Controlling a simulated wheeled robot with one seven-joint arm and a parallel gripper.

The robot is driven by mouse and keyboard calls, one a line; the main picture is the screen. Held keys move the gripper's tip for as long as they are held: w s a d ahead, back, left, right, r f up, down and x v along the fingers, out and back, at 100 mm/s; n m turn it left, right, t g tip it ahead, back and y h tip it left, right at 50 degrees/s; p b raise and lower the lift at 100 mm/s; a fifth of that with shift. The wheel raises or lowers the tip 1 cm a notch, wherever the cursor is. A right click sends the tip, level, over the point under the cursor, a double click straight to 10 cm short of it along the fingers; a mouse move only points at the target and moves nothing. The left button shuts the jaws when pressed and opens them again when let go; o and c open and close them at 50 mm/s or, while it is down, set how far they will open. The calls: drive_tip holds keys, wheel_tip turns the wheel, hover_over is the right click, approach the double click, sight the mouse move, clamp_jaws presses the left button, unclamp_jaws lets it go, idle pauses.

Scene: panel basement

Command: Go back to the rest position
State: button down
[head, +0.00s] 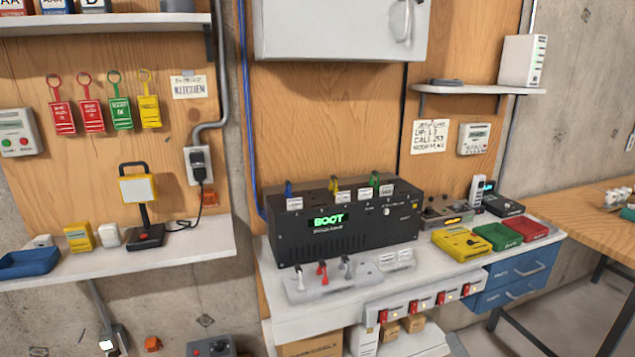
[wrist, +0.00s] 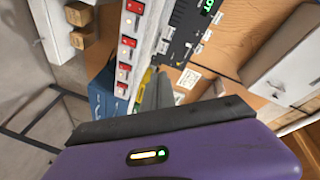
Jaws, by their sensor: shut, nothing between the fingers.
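My gripper (wrist: 155,90) shows in the wrist view. Its grey fingers are together and empty, in front of its purple body. Beyond them, in the picture, are the front strip with red switches (wrist: 125,55), the black box (wrist: 185,38) and part of the blue drawers (wrist: 103,98), all seen tilted. The fingers hide part of the worktop, and I see no contact with anything. I cannot make out my gripper in the head view. There the black box (head: 345,230) stands on the white bench, with a green "BOOT" display.
The white bench (head: 285,322) holds a lever panel (head: 333,285), a yellow device (head: 462,243), and green (head: 497,236) and red (head: 530,228) trays. A left shelf (head: 200,255) carries a lamp (head: 140,190) and blue tray (head: 40,263). A grey cabinet (head: 335,30) hangs above. A wooden table (head: 590,225) stands right.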

drive_tip(key=s+a+n, duration=0.2)
drive_tip(key=s+n, duration=0.1)
drive_tip(key=s, duration=1.1)
drive_tip(key=s+a+n+g, duration=0.1)
drive_tip(key=s+a+n, duration=0.2)
drive_tip(key=s, duration=1.1)
drive_tip(key=s+a+n+g, duration=0.1)
drive_tip(key=s+n, duration=0.4)
drive_tip(key=s, duration=0.9)
drive_tip(key=shift+s+a+f+h, duration=0.2)
drive_tip(key=shift+a+f+h, duration=0.1)
drive_tip(key=shift+a+f, duration=0.25)
